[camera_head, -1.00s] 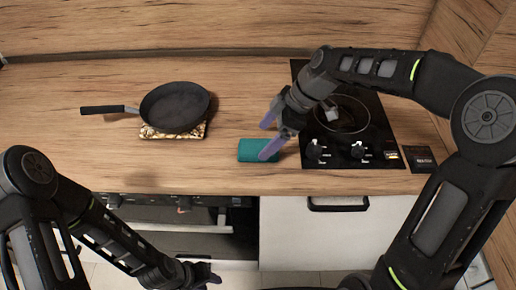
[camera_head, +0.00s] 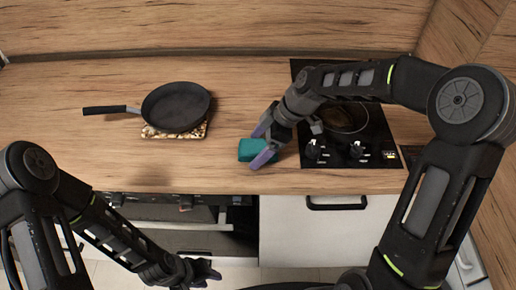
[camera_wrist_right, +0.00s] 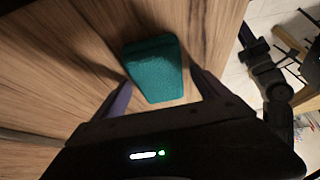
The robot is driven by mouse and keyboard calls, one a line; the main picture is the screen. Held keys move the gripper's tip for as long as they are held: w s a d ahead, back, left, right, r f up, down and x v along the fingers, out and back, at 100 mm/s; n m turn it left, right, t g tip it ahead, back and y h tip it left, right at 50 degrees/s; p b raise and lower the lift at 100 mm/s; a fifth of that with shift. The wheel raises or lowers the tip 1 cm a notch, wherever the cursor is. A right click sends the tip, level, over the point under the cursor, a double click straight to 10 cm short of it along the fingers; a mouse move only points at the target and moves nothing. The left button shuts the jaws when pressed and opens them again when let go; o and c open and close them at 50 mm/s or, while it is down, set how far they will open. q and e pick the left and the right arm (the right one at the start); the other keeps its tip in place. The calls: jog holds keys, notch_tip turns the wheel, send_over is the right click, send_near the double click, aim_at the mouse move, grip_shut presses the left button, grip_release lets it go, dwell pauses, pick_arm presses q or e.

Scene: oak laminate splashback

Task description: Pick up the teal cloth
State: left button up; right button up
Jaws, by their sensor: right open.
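The teal cloth (camera_head: 250,149) is a small folded block lying on the wooden counter, left of the hob. It also shows in the right wrist view (camera_wrist_right: 155,68), lying ahead of and between the two fingers.
A black frying pan (camera_head: 176,107) rests on a patterned trivet (camera_head: 158,133) at the left of the counter (camera_head: 60,150). A black hob (camera_head: 375,125) with knobs lies under my right arm. An open drawer or oven (camera_head: 170,215) is below the counter.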

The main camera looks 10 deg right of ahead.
aim_at(258, 146)
jog(key=shift+c, duration=0.2)
dwell(0.4)
jog(key=c, duration=1.4)
notch_tip(258, 146, up, 10)
jog(key=shift+r+b, duration=0.1)
jog(key=shift+b, duration=0.8)
